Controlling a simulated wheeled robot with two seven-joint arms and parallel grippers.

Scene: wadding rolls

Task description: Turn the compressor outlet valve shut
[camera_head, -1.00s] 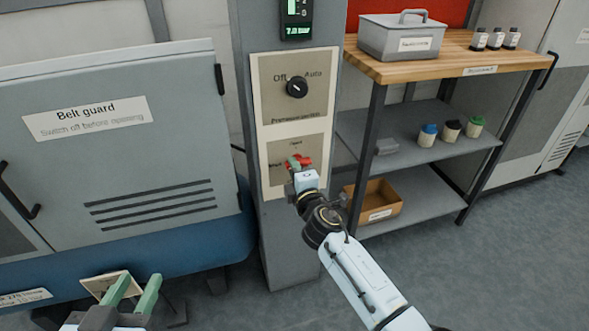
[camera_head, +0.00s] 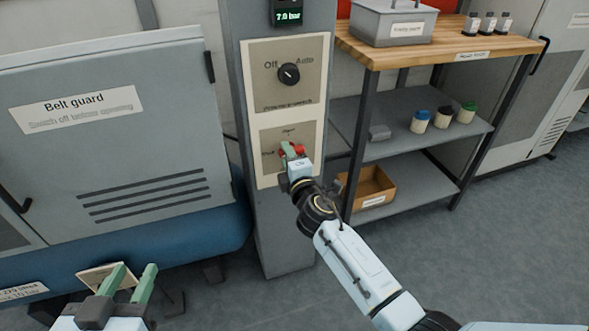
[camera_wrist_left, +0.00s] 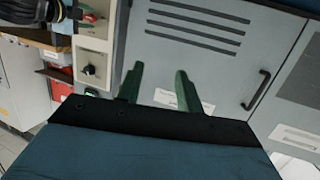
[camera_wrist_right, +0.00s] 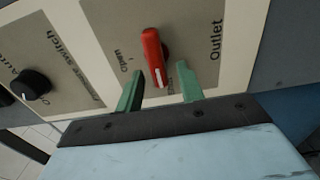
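The outlet valve is a red handle (camera_wrist_right: 152,55) on a beige panel (camera_wrist_right: 235,50). In the right wrist view it stands lengthwise, with a white mark near its lower end. The word "Open" is left of it and "Outlet" right of it. My right gripper (camera_wrist_right: 160,84) has its green fingers apart, on either side of the handle's lower end, with visible gaps. In the head view this gripper (camera_head: 291,150) partly covers the red handle (camera_head: 299,151). My left gripper (camera_head: 128,280) is open and empty at the lower left; it also shows in the left wrist view (camera_wrist_left: 160,80).
Above the valve is a black pressure switch knob (camera_head: 289,74) on the grey column (camera_head: 285,235). The belt guard cabinet (camera_head: 110,140) is at the left. A shelf bench (camera_head: 450,55) with a metal box (camera_head: 390,25) and several jars stands at the right.

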